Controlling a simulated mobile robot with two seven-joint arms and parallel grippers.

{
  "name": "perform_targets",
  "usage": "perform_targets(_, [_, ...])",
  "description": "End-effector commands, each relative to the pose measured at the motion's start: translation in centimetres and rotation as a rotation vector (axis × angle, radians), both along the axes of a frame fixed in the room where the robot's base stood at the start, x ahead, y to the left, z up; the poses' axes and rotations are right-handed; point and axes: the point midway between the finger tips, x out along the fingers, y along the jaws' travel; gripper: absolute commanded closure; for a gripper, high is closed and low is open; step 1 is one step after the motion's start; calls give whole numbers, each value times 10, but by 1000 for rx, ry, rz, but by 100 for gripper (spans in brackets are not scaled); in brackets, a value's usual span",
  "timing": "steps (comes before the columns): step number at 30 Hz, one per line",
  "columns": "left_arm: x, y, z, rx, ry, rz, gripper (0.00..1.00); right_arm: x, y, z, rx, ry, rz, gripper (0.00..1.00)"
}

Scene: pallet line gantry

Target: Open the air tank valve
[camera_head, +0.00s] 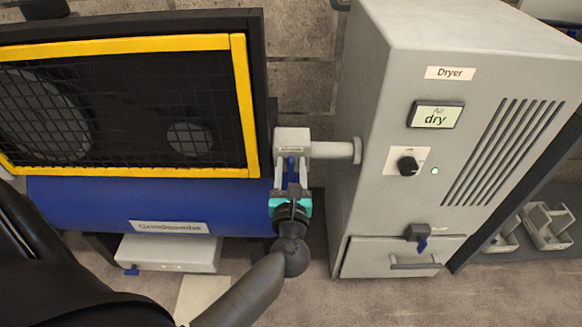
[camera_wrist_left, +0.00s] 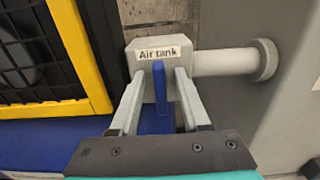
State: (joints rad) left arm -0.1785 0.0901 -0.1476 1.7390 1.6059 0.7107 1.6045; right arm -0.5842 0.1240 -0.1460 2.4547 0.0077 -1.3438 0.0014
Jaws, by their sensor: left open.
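The air tank valve is a light grey block (camera_head: 292,138) at the right end of the blue tank (camera_head: 75,205). In the left wrist view the block (camera_wrist_left: 174,50) carries an "Air tank" label. Its blue lever (camera_wrist_left: 161,105) points towards my left gripper. My left gripper (camera_head: 291,178) is in front of the valve with its jaws open. In the left wrist view my left gripper (camera_wrist_left: 159,80) has one finger on each side of the lever, with gaps visible. My right gripper is not in view.
A grey pipe (camera_head: 334,150) runs from the valve to the dryer cabinet (camera_head: 365,120). The dryer has a display (camera_head: 435,115), a black knob (camera_head: 408,165) and a blue-handled drain valve (camera_head: 420,240). A yellow-framed mesh guard (camera_head: 130,110) stands above the tank.

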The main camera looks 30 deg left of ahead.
Motion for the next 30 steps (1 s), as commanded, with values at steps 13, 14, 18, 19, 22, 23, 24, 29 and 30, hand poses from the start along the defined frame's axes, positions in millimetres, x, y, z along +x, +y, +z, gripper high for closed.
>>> perform_targets(13, [0, 0, 0, 0, 0, 0, 88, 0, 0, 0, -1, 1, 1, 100])
perform_targets(14, [0, 0, 0, 0, 0, 0, 92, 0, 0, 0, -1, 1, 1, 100])
perform_targets(18, [0, 0, 0, 0, 0, 0, 100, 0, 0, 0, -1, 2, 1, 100])
perform_targets(19, [-1, 0, 0, 0, 0, 0, 100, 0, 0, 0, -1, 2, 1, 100])
perform_targets(22, [-1, 0, 0, 0, 0, 1, 100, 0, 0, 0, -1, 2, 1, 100])
perform_targets(23, [-1, 0, 0, 0, 0, 1, 100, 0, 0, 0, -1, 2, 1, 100])
perform_targets(24, [-1, 0, 0, 0, 0, 1, 100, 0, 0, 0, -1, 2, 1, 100])
perform_targets(29, [-1, 0, 0, 0, 1, 1, 100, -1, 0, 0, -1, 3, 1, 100])
perform_targets(30, [-1, 0, 0, 1, 2, 1, 100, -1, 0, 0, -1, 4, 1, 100])
